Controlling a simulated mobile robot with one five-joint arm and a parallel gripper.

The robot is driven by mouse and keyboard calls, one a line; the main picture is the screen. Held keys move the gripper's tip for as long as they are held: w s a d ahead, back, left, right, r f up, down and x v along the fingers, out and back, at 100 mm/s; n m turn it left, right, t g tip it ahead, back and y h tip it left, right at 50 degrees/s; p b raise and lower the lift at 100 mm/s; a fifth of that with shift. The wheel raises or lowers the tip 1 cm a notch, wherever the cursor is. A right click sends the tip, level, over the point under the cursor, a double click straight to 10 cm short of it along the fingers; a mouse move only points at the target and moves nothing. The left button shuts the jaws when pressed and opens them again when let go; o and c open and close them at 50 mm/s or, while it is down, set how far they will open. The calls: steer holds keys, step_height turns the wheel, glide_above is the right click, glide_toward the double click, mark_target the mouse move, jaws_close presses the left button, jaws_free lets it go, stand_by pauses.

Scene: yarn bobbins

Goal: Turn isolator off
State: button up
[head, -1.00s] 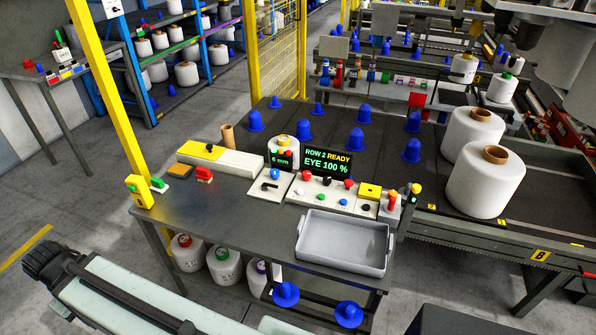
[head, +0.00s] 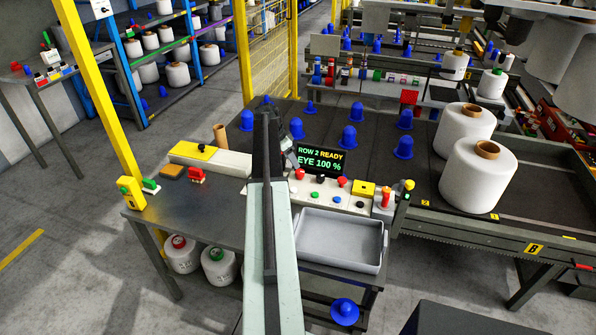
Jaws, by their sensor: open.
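My arm reaches away over the workbench (head: 190,215). My gripper (head: 290,157) shows only as a small grey part beyond the arm, near the left edge of the display; its fingertips are hard to make out. No label reading isolator is legible. A white plate with a black rotary handle and a blue button, seen earlier left of the control panel, is now almost wholly behind my arm, so the handle's position cannot be seen. The control panel (head: 325,200), with red, black, white and green controls and a yellow box (head: 363,188), lies right of the arm. I see no contact with any control.
The display (head: 320,160) reads "ROW 2 READY, EYE 100 %". A grey tray (head: 340,238) sits in front of the panel. A yellow post (head: 95,90) with a yellow box (head: 131,193) stands left. Large white bobbins (head: 477,175) stand right. The bench's left front is clear.

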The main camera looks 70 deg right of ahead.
mark_target(300, 171)
steer(key=b+x, duration=0.7)
steer(key=x, duration=0.1)
steer(key=shift+s+d, duration=0.15)
steer(key=shift+s, duration=0.05)
steer(key=shift+r, duration=0.1)
jaws_close()
